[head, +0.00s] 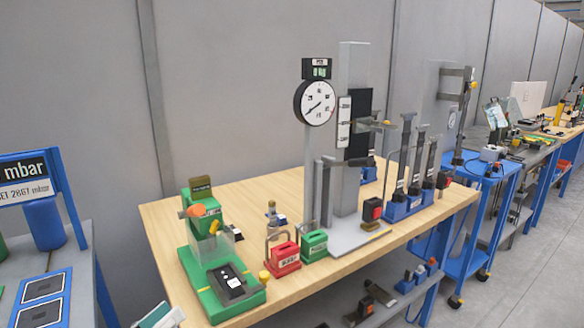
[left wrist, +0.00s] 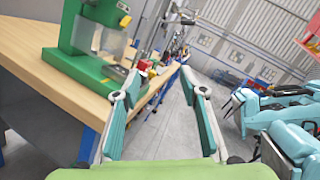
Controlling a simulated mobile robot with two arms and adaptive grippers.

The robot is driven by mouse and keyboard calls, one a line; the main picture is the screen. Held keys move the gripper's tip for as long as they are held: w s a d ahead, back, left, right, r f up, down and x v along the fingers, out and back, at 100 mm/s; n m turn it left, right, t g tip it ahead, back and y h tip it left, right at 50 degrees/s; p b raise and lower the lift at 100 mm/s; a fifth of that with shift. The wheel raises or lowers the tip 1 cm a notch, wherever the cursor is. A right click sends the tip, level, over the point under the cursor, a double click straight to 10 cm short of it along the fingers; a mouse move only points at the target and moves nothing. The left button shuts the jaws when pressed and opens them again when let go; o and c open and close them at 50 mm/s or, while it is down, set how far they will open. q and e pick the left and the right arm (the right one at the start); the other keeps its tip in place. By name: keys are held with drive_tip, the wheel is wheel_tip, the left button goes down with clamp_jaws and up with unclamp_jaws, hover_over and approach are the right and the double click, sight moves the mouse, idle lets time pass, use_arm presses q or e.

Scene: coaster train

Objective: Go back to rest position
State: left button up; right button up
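My left gripper (left wrist: 160,82) is open in the left wrist view, with its two teal-padded fingers spread apart and nothing between them. In the head view only a small teal and white part of my left gripper (head: 160,316) shows at the bottom edge, in front of the wooden bench. Teal arm links at the right of the left wrist view look like my right arm. My right gripper is not in the head view.
A wooden bench (head: 165,222) carries a green press (head: 205,235), a red block (head: 282,257), a green block (head: 313,245) and a dial gauge stand (head: 316,103). The green press (left wrist: 85,60) is close to my left gripper. A blue cart (head: 507,195) stands right; the aisle floor is clear.

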use_arm(q)
drive_tip(key=w+a+f+n+t+y, duration=0.25)
drive_tip(key=a+f+n+y, duration=0.35)
drive_tip(key=n+y, duration=0.7)
drive_tip(key=s+a+f+n+g+y, duration=0.1)
drive_tip(key=s+a+f+n+g, duration=0.15)
drive_tip(key=f+n, duration=0.35)
drive_tip(key=s+a+f+n+g, duration=0.1)
drive_tip(key=s+f+n+g, duration=0.25)
drive_tip(key=n, duration=0.45)
drive_tip(key=s+d+f+n+g+h, duration=0.1)
drive_tip(key=s+d+f+n+g, duration=0.35)
drive_tip(key=s+d+f, duration=0.35)
drive_tip(key=s+d+f+n+g+h, duration=0.2)
drive_tip(key=s+d+f+n+g, duration=0.25)
drive_tip(key=s, duration=0.55)
wheel_tip(320, 180, down, 28)
drive_tip(key=s+a+g, duration=0.1)
drive_tip(key=s, duration=0.1)
drive_tip(key=s+a+f+m+g, duration=0.1)
drive_tip(key=s+a+f, duration=0.2)
drive_tip(key=s+f, duration=1.1)
drive_tip(key=shift+s+f+y+p, duration=0.3)
drive_tip(key=shift+s+p, duration=0.15)
drive_tip(key=shift+s, duration=0.6)
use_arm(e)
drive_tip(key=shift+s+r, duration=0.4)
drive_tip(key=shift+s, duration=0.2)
